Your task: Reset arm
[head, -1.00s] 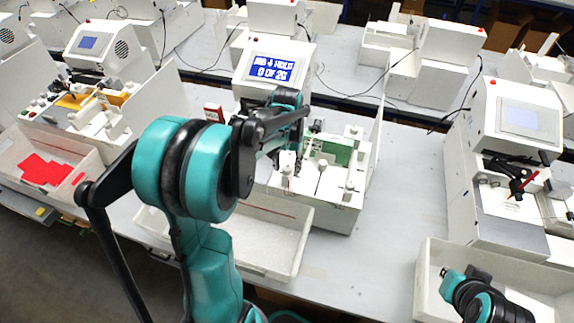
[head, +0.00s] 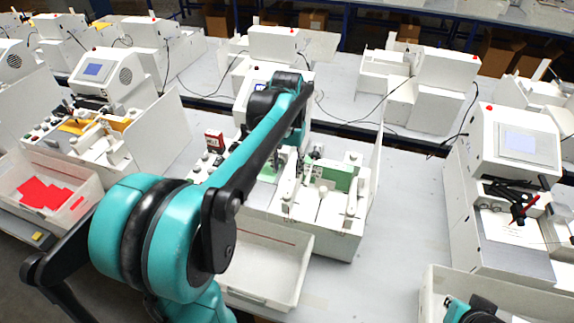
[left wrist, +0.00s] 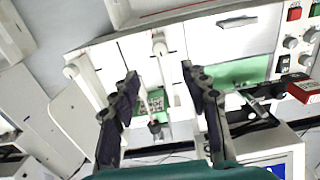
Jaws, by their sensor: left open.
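My left arm reaches from the lower left over the white middle machine (head: 330,225) in the head view. Its gripper is mostly hidden behind the arm there. In the left wrist view my left gripper (left wrist: 160,76) has its two dark fingers spread apart, with nothing seen held between them. Beyond and between the fingers are white posts and green parts (left wrist: 230,73) of the machine. Only a teal and black piece of my right arm shows at the bottom right edge of the head view. My right gripper is not visible.
A white bin (head: 268,270) stands in front of the middle machine. A red box (head: 214,140) is at its left. A plotter with a red pen (head: 526,207) stands at the right. A bin with red pieces (head: 45,193) is at the left. Table right of the middle machine is clear.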

